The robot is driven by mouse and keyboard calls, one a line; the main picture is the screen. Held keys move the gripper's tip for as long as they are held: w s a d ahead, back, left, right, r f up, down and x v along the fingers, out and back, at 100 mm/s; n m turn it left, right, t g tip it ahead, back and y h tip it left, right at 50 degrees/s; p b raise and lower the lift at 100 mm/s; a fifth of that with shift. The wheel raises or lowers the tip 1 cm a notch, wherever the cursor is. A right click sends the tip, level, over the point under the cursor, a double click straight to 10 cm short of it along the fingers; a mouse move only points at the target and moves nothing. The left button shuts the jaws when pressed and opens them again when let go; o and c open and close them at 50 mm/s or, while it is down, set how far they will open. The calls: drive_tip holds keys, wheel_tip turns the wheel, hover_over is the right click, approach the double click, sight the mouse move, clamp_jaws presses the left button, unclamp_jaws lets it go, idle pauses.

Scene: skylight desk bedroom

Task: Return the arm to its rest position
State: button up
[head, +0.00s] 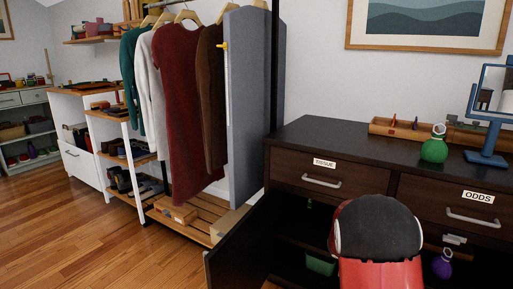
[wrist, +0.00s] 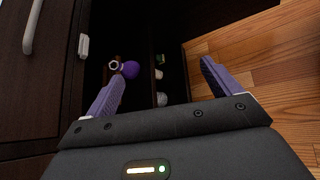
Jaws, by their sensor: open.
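My gripper (wrist: 163,70) shows in the wrist view with its two purple fingers spread wide and nothing held between them. It points into the dark open cabinet under the dresser. A purple round bottle (wrist: 130,70) with a pale ring at its neck is inside, just beyond the left fingertip; whether they touch I cannot tell. The bottle also shows in the head view (head: 442,266), right of my red and black arm. My arm is low in front of the dresser (head: 330,137), and my fingers are hidden in the head view.
The open cabinet door (head: 240,245) stands out left of my arm. Drawers labelled TISSUE (head: 324,163) and ODDS (head: 478,197) are shut above. A green bottle (head: 434,149), a wooden tray (head: 395,129) and a blue-framed mirror (head: 487,145) stand on top. Floor at left is clear.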

drive_tip(key=s+a+r+m+t+y, duration=0.3)
drive_tip(key=s+a+r+y, duration=0.3)
drive_tip(key=s+a, duration=0.5)
drive_tip(key=s+a+r+m+t+y, duration=0.3)
drive_tip(key=s+a+r+m+y, duration=0.3)
drive_tip(key=s+a, duration=0.6)
drive_tip(key=shift+a+r+t, duration=0.3)
drive_tip(key=shift+a+t, duration=0.1)
